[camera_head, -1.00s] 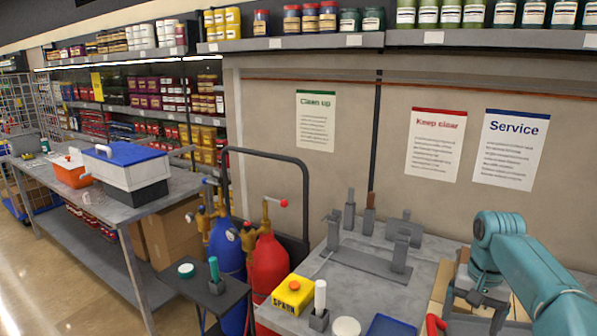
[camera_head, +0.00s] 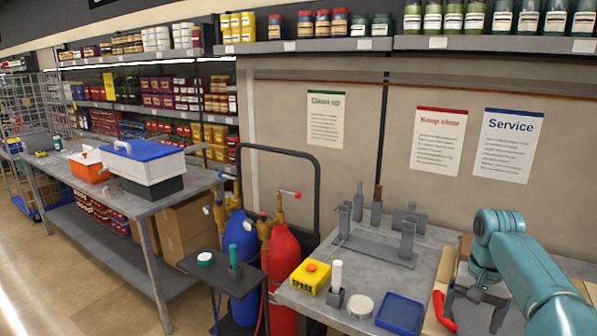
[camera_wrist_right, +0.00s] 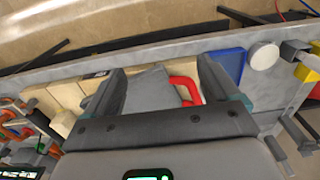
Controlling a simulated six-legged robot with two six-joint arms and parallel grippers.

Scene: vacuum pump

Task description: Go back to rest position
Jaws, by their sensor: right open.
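My right gripper (camera_head: 478,297) is at the right end of the grey workbench (camera_head: 345,312) in the head view, on the end of my teal arm. Its jaws are open, pointing down above a wooden board with a red handle (camera_head: 443,309) beside it. In the right wrist view the two dark fingers of the right gripper (camera_wrist_right: 160,85) stand apart. A grey piece and the red handle (camera_wrist_right: 185,90) show between and beyond them; I see nothing clamped. My left gripper is not in view.
A yellow box (camera_head: 310,278), a white cylinder in a holder (camera_head: 337,275), a round white lid (camera_head: 360,306) and a blue tray (camera_head: 400,314) sit on the bench. A grey fixture (camera_head: 375,250) stands behind. Red (camera_head: 283,262) and blue (camera_head: 240,250) gas cylinders stand left.

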